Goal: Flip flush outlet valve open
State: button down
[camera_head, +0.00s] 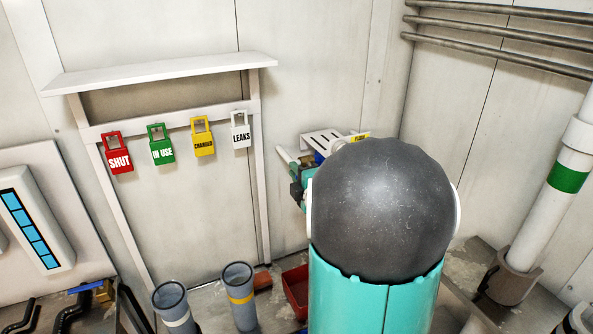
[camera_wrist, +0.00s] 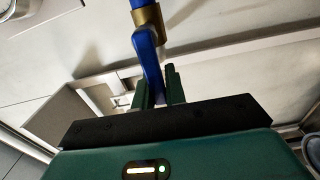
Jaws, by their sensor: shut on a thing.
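In the wrist view, a blue valve lever (camera_wrist: 149,60) hangs from a brass fitting (camera_wrist: 148,17) at the top centre. My gripper (camera_wrist: 160,82) has its two green fingers on either side of the lever's lower end and is shut on it. In the head view, my arm's dark round joint and teal link hide most of the valve area. A white slotted bracket (camera_head: 322,140) and part of a yellow label (camera_head: 360,137) show behind the arm. A small blue patch (camera_head: 319,158) shows there too. My gripper's fingers cannot be made out in the head view.
Red (camera_head: 118,157), green (camera_head: 161,150), yellow (camera_head: 203,142) and white (camera_head: 240,134) tags hang on a rail left of my arm, under a white shelf (camera_head: 160,73). Two grey tubes (camera_head: 238,296) stand below. A white pipe with a green band (camera_head: 568,175) stands at right.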

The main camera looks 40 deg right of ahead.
jog(key=shift+f, duration=0.2)
dwell(0.3)
jog(key=c, duration=1.7)
grip_release()
jog(key=shift+s, duration=0.1)
jog(key=shift+r, duration=0.1)
